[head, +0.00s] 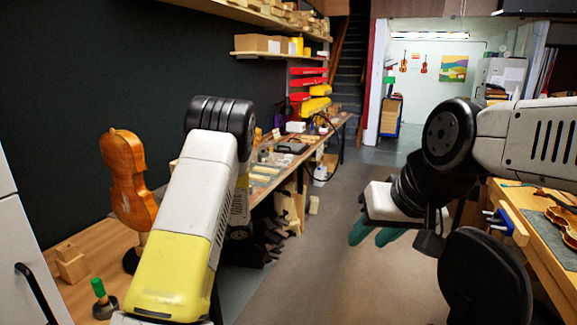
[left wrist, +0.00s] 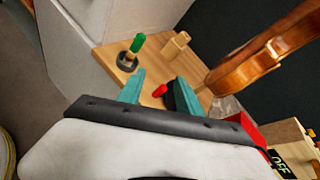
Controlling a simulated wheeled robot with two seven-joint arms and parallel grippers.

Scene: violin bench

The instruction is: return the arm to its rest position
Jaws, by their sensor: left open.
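My left arm (head: 185,225), white and yellow, reaches forward over the left bench in the head view. Its gripper is hidden there. In the left wrist view my left gripper (left wrist: 157,92) has its teal fingers apart with nothing held between them. A red-tipped object (left wrist: 160,90) on the bench shows beyond the gap. My right arm (head: 510,135) comes in from the right. My right gripper (head: 375,235) hangs over the aisle floor, its teal fingers apart and empty.
A violin body (head: 128,180) stands upright on the left bench (head: 105,255). A green-handled tool (head: 99,289) in a dark holder and a wooden block (head: 71,264) are nearby. A black chair back (head: 484,280) and another bench (head: 545,265) are at right. The aisle floor (head: 325,270) is clear.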

